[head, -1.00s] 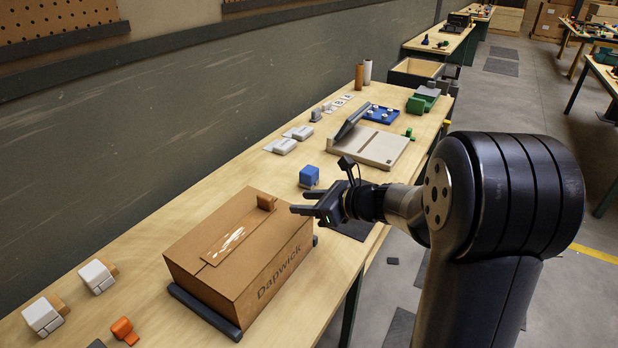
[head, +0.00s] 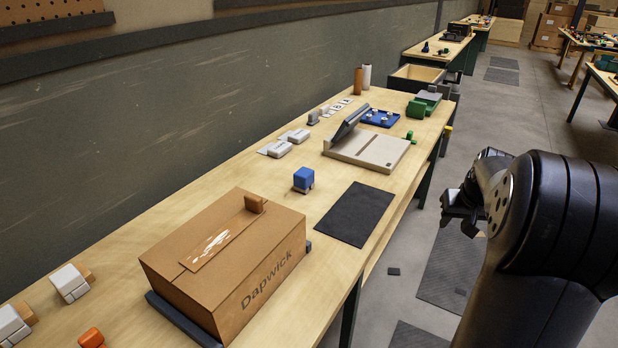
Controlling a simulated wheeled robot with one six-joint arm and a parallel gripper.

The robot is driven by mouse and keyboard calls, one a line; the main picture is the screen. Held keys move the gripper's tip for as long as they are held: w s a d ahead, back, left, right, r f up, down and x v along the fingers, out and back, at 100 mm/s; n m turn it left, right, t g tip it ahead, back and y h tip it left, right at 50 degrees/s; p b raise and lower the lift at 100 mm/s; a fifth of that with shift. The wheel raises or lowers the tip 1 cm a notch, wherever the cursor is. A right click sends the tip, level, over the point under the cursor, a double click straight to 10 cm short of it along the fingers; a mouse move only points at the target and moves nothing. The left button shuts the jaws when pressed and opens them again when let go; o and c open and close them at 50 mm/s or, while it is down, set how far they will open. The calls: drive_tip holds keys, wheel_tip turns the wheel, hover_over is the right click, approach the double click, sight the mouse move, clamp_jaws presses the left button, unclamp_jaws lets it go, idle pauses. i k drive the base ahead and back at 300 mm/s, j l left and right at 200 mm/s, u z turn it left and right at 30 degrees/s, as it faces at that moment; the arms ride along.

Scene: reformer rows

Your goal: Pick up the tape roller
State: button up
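No object in the head view is clearly recognisable as the tape roller. A small brown piece (head: 256,204) stands at the far end of the tape strip (head: 214,244) on the closed cardboard box (head: 262,283); it may be the tape roller, but I cannot be sure. My gripper (head: 456,210) is off the right side of the bench, over the floor, well apart from the box and the brown piece. It is dark and partly turned away, so its finger opening is unclear. I see nothing held in it.
A blue block (head: 304,178) and a dark mat (head: 356,214) lie beyond the box. A beige device with a raised screen (head: 366,149) is farther back. White blocks (head: 69,283) and an orange piece (head: 91,338) are at lower left. The mat is clear.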

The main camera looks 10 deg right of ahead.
sight(303, 179)
drive_tip(key=i+l, duration=0.75)
drive_tip(key=l, duration=0.2)
drive_tip(key=i+l+u, duration=0.1)
drive_tip(key=i+l, duration=0.3)
drive_tip(key=u, duration=0.4)
drive_tip(key=l+u, duration=0.15)
drive_tip(key=u, duration=0.3)
drive_tip(key=l+u, duration=0.1)
drive_tip(key=u, duration=0.75)
drive_tip(key=l+u, duration=0.15)
drive_tip(key=u, duration=0.25)
